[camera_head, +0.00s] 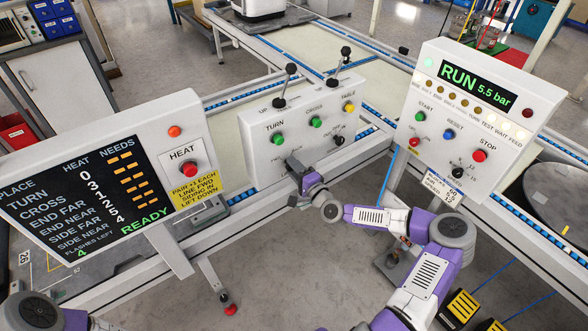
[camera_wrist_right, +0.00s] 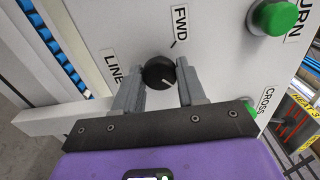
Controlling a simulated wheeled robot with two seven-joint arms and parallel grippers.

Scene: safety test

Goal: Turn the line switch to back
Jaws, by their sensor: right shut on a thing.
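The line switch is a small black knob (camera_wrist_right: 158,73) on the white control box (camera_head: 253,165). Labels LINE and FWD sit beside it in the right wrist view. In the head view the right gripper (camera_head: 294,167) is at the box's lower front and hides the knob. My left gripper is out of view; only part of the left arm shows at lower left.
Green TURN (camera_head: 278,138) and CROSS (camera_head: 316,122) buttons and a yellow button (camera_head: 349,107) sit above the switch. Another black knob (camera_head: 338,140) is to its right. Two levers stand on top. The HEAT board (camera_head: 183,134) reads READY; the right panel (camera_head: 440,152) reads RUN 5.5 bar.

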